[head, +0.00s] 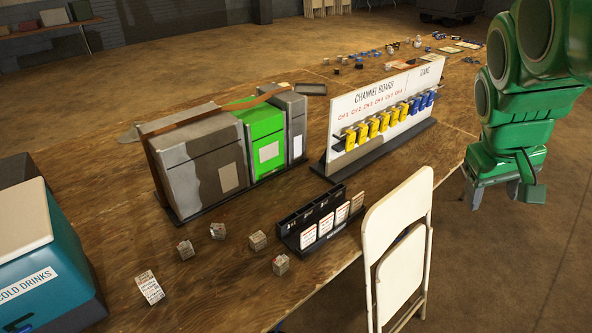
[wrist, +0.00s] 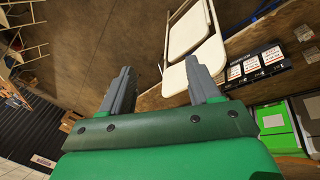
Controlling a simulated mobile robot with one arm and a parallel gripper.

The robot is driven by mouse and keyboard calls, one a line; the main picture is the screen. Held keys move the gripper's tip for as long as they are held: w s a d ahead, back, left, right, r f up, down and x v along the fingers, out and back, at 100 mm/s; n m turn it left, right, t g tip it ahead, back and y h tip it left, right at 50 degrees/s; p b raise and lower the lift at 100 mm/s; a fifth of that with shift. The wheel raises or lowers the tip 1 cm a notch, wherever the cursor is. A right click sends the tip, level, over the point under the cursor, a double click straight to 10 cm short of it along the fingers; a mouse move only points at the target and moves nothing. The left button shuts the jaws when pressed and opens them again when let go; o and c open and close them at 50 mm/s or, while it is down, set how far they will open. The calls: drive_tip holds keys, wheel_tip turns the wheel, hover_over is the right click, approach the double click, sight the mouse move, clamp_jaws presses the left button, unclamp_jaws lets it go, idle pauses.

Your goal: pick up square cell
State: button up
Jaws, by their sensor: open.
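Small grey-brown block-shaped cells stand apart on the wooden table in the head view: one at the left (head: 185,250), one behind it (head: 217,231), one in the middle (head: 258,241) and one nearer the front edge (head: 281,264). I cannot tell for sure which is the square one. Two of the blocks show at the right edge of the wrist view, an upper one (wrist: 304,32) and a lower one (wrist: 311,54). In the head view my gripper (head: 493,196) hangs at the right, well away from the cells.
A white folding chair (head: 399,220) stands at the table's front edge, between my gripper and the cells. A black card rack (head: 290,241), grey and green bins (head: 262,141), a channel board (head: 345,107) and a teal cooler (head: 52,252) stand on the table. A printed card (head: 149,287) lies front left.

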drive_tip(key=w+d+r+h, duration=0.2)
drive_tip(key=w+d+r, duration=0.2)
drive_tip(key=w+d, duration=0.2)
drive_tip(key=w+a+f+n+h, duration=0.1)
drive_tip(key=w+a+f+n, duration=0.4)
drive_tip(key=w+a+f, duration=0.3)
drive_tip(key=n+t+h, duration=0.3)
drive_tip(key=n+t, duration=0.2)
drive_tip(key=n, duration=1.2)
hover_over(278, 262)
drive_tip(key=d, duration=0.4)
wheel_tip(278, 262, down, 28)
drive_tip(key=s+a+f+n+t, duration=0.1)
drive_tip(key=a+f, duration=0.1)
drive_tip(key=s+a+f+n+t, duration=0.1)
drive_tip(key=s+a+f+n, duration=0.1)
drive_tip(key=a+f, duration=0.1)
drive_tip(key=s+a+f+n+t+y, duration=0.1)
drive_tip(key=s+a+f+n, duration=0.1)
drive_tip(key=shift+a+f, duration=0.3)
drive_tip(key=shift+x, duration=1.25)
drive_tip(key=shift+a+f+x, duration=0.15)
drive_tip(key=shift+x, duration=1.15)
drive_tip(key=shift+a+f+x, duration=0.15)
drive_tip(key=shift+x, duration=1.2)
